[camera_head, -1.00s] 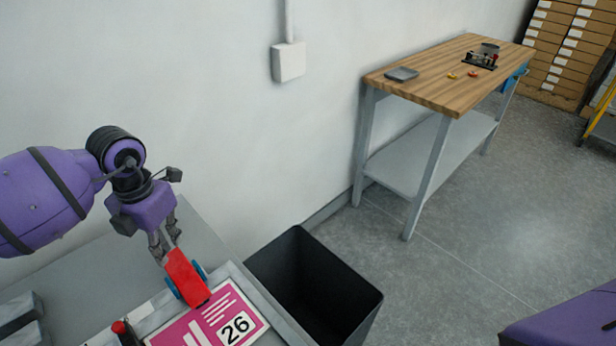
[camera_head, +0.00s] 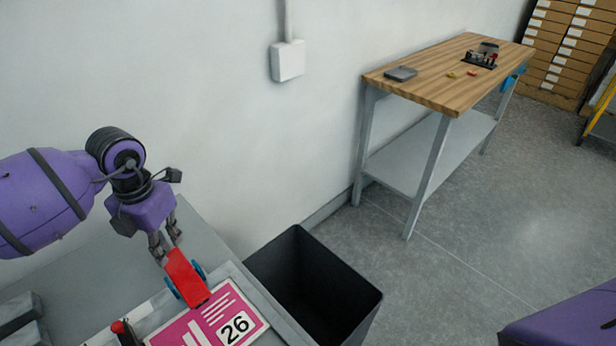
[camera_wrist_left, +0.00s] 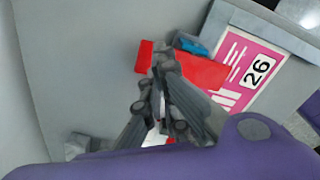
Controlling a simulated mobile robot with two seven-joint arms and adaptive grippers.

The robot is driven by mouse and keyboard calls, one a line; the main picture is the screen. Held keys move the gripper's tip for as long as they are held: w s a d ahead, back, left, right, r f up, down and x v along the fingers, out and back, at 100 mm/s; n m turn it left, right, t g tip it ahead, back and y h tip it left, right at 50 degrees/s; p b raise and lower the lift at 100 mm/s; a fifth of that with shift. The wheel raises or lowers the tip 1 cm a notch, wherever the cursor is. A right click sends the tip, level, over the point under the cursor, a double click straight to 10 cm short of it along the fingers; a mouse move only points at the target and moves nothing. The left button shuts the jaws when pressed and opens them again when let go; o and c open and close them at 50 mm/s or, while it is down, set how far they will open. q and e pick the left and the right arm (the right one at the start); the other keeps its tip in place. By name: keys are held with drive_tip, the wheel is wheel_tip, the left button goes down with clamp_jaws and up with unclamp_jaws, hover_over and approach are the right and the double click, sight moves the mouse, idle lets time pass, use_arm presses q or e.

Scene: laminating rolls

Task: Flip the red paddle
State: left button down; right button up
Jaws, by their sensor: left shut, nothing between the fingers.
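The red paddle (camera_head: 187,279) lies across the near edge of the grey bench at lower left, with blue round parts at its sides. It points down toward a pink card numbered 26. My left gripper (camera_head: 165,250) is shut and empty at the paddle's upper end. In the left wrist view its fingertips (camera_wrist_left: 163,66) overlap the red paddle (camera_wrist_left: 205,71). I cannot tell whether they touch it. My right gripper is out of view.
The pink card (camera_head: 206,323) lies in a grey frame, with a red-topped black knob (camera_head: 118,327) left of it. A black bin (camera_head: 345,280) stands right of the bench. A wooden-topped table (camera_head: 440,82) stands farther back. Grey floor between is open.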

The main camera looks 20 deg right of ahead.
sight(174, 262)
use_arm(q)
drive_tip(key=shift+f+b, duration=0.6)
drive_tip(key=shift+f, duration=1.35)
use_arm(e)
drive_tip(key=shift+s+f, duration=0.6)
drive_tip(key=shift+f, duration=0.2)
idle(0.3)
use_arm(q)
drive_tip(key=shift+r+p, duration=1.6)
drive_tip(key=shift+r, duration=2.05)
drive_tip(key=shift+f, duration=0.1)
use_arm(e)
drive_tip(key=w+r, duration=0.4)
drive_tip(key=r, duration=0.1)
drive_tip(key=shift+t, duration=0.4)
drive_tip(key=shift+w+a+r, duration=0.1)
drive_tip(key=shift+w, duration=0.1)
